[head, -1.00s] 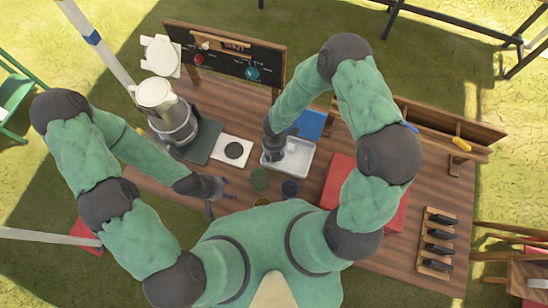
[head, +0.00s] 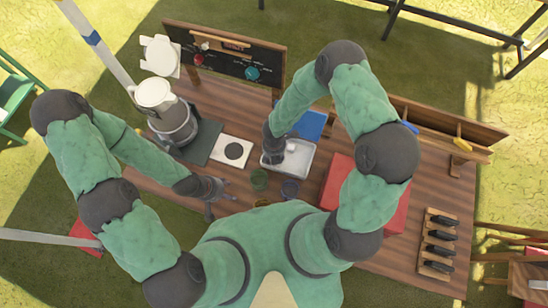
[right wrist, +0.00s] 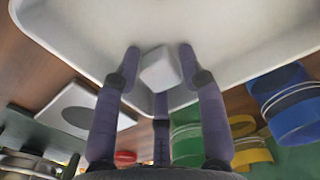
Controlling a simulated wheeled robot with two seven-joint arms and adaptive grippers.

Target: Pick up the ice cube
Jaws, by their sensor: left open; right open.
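The ice cube (right wrist: 160,70) is a small pale block in the white tray (right wrist: 75,25), which also shows in the head view (head: 303,168). My right gripper (right wrist: 160,54) is open, with two fingertips on either side of the cube and a third finger below it in the right wrist view. I cannot tell whether the fingers touch the cube. In the head view my right gripper (head: 273,156) is at the tray's left side. My left gripper (head: 225,190) is open and empty over the table's front left part.
A red block (head: 338,178) is to the right, a blue panel (head: 311,124) behind. A large metal pot (head: 176,125) stands back left.

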